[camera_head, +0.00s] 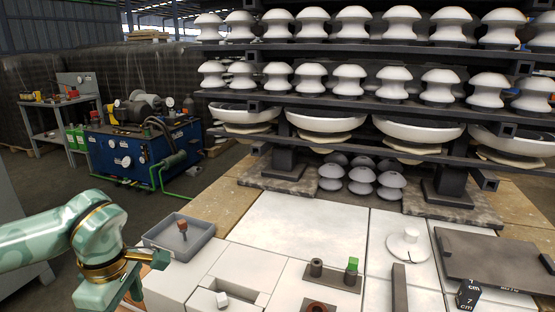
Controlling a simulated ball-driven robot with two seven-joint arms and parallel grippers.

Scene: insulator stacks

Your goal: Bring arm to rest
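My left arm comes in from the left, pale green with a gold band. Its gripper (148,270) hangs low over the left front of the white worktop, just in front of the grey tray. A small orange-brown patch shows at its fingers; whether it is a held thing or part of the gripper I cannot tell. The finger gap is not clear. My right arm and gripper are not in view.
The grey tray (160,240) holds a reddish-brown peg (182,229). Insulator racks (340,100) rise behind. The worktop's middle back is clear.

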